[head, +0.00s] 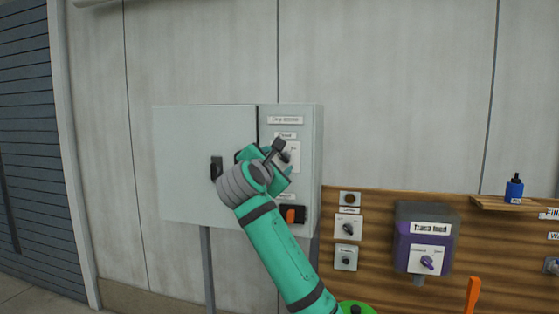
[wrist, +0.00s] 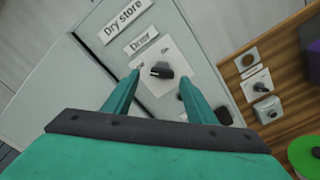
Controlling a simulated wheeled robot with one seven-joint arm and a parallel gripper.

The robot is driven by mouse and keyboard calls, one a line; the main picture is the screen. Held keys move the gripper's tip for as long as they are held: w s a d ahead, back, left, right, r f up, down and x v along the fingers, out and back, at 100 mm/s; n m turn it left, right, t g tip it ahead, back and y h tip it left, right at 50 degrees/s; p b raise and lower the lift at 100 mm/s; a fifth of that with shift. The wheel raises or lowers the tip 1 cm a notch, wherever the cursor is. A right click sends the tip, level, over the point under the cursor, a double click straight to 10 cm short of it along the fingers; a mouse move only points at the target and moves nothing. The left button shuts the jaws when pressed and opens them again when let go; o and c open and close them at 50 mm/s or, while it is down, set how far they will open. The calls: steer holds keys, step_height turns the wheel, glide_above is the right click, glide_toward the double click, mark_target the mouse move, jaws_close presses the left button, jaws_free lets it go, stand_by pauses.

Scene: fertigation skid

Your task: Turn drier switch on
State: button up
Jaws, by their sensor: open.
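The drier switch is a black knob (wrist: 160,70) on a white plate (wrist: 176,62), under a label reading "Drier" (wrist: 139,41). Its pale mark points left in the wrist view; "On" is printed at the plate's upper right, and the left-hand print is too small to read. In the head view the plate (head: 294,152) is partly hidden behind my gripper (head: 271,164). My gripper is open, and in the wrist view its fingertips (wrist: 160,82) lie either side of the knob, apart from it in the picture. Whether they touch it I cannot tell.
The switch is on a grey cabinet (head: 190,140) labelled "Dry store", with a black door handle (head: 216,169) and a red-orange switch (head: 293,214) below. A wooden board (head: 380,270) at right carries small knobs and a purple box (head: 425,238). Blank wall lies above.

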mark_target(283, 158)
steer(key=shift+w+d, duration=0.3)
steer(key=shift+w, duration=0.4)
steer(key=shift+w+d, duration=0.3)
steer(key=shift+w, duration=0.4)
steer(key=shift+a, duration=0.1)
steer(key=c, duration=1.1)
